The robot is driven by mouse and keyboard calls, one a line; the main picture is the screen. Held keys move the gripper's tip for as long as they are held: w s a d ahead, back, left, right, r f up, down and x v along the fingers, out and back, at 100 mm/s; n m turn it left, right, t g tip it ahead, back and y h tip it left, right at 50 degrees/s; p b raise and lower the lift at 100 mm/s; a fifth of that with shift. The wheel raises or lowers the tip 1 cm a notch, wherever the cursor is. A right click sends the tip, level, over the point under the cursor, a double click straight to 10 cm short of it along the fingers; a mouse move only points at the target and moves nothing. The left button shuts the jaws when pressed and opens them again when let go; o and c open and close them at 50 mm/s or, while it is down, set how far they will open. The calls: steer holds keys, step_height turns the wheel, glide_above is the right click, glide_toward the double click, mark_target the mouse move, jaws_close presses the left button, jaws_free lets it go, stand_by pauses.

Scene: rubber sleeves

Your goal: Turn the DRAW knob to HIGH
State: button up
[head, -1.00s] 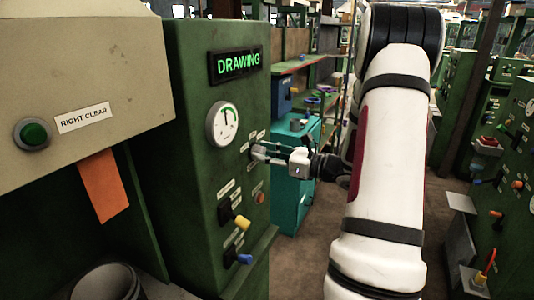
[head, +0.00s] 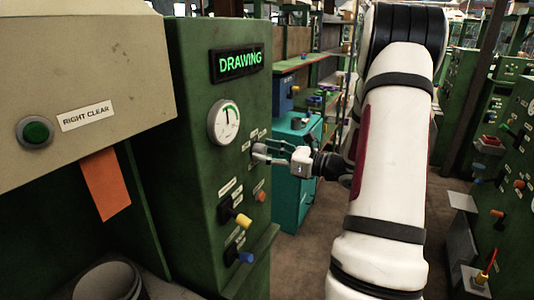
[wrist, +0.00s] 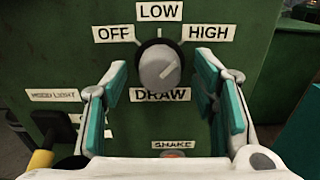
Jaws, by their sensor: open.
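The DRAW knob (wrist: 158,66) is a round grey knob with a dark rim on the green panel. The labels OFF (wrist: 114,33), LOW (wrist: 158,11) and HIGH (wrist: 209,31) are around its top, and DRAW (wrist: 160,95) is below it. In the head view my gripper (head: 266,153) is close in front of the panel; the knob there is small and partly hidden.
A lit DRAWING sign (head: 237,63) and a round gauge (head: 224,122) are above the knob. A yellow-tipped lever (head: 243,221) and a blue-tipped lever (head: 246,258) stick out below. A red button (wrist: 174,155) under the SHAKE label is partly hidden by my gripper.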

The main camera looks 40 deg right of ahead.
steer(key=v, duration=1.1)
steer(key=shift+s+d, duration=0.15)
steer(key=shift+s, duration=0.2)
